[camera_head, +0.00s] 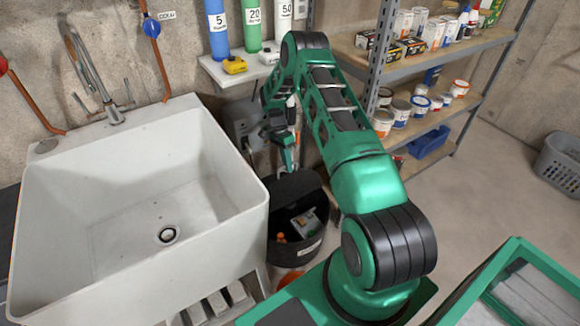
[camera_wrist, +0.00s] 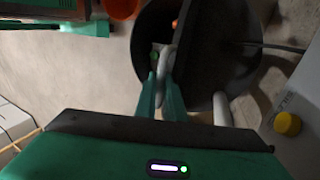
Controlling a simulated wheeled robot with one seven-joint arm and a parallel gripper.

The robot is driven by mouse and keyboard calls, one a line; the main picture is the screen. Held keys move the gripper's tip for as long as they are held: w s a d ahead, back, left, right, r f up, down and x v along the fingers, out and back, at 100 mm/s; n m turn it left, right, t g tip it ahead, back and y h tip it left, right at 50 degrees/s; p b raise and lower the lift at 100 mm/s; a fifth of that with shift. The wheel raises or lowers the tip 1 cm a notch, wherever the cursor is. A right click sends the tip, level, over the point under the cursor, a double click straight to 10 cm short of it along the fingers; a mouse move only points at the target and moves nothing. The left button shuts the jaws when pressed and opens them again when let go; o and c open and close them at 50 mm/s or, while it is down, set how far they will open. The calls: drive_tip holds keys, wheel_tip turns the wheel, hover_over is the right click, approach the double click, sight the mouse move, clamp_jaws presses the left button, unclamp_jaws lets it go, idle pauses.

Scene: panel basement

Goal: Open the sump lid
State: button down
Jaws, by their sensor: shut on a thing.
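The sump (camera_head: 317,249) is a round black tub in the floor area right of the sink, with a pale label on its front. Its black lid (camera_head: 297,186) is tilted up at the back, so the tub stands partly open. A grey device (camera_head: 305,222) and a small orange part (camera_head: 281,238) show inside. My gripper (camera_head: 289,163) is at the raised lid. In the wrist view my green fingers (camera_wrist: 161,80) are shut on a grey handle (camera_wrist: 165,60) beside the dark lid (camera_wrist: 222,50). The exact contact is small and dim.
The white sink (camera_head: 150,200) stands close on the left. A wall shelf (camera_head: 240,72) with coloured cylinders is above the sump. A metal rack (camera_head: 440,62) with boxes and cans stands right of my arm. A grey basket (camera_head: 560,160) is far right; floor between is clear.

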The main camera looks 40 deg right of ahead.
drive_tip(key=shift+w+a, duration=0.25)
drive_tip(key=shift+a, duration=0.45)
drive_tip(key=c, duration=1.8)
unclamp_jaws()
drive_tip(key=shift+c, duration=0.2)
drive_tip(key=shift+s+d, duration=0.1)
drive_tip(key=shift+d, duration=0.35)
